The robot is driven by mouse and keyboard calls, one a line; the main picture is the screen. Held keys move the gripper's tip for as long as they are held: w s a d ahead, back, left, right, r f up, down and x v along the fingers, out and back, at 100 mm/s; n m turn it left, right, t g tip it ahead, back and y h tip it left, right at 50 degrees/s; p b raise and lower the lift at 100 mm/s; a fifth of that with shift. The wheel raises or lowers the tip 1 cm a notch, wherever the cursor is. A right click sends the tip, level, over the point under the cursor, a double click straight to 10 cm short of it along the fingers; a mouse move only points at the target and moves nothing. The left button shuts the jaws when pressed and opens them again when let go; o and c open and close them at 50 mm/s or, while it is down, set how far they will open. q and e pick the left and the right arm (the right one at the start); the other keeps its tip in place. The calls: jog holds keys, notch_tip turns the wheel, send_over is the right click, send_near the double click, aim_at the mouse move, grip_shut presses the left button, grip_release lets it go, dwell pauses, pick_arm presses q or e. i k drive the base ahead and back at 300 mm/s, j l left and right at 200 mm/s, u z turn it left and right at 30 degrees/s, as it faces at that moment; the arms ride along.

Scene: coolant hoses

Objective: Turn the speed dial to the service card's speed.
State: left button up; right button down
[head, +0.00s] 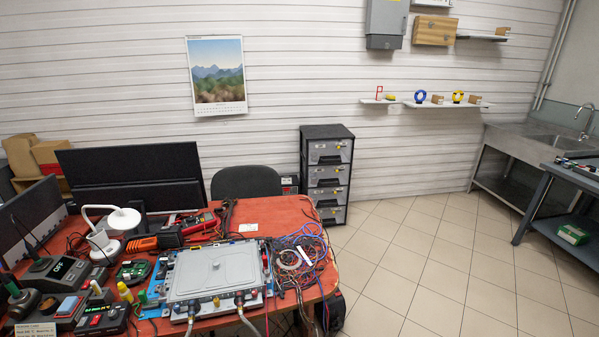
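Neither of my grippers is in view. A beige card (35,329) with small printed lines lies at the bottom left of the red table; its text is too small to read. Next to it, a dark box (101,319) has a lit red display and a small knob. Behind it, a dark grey unit (53,271) has a display that seems to read OFF. I cannot tell which of these carries the speed dial, or its setting. A grey flat-lidded housing (214,271) sits mid-table, with two grey hoses (247,322) at its front edge.
The red table (290,212) is crowded. A tangle of wires (298,258) lies right of the housing. A white lamp (122,219), monitors (134,180) and a multimeter (198,223) stand behind. A black chair (246,181) is beyond the table. The tiled floor (420,260) at right is clear.

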aim_at(112, 314)
jog(key=u, duration=1.75)
jog(key=j, duration=0.1)
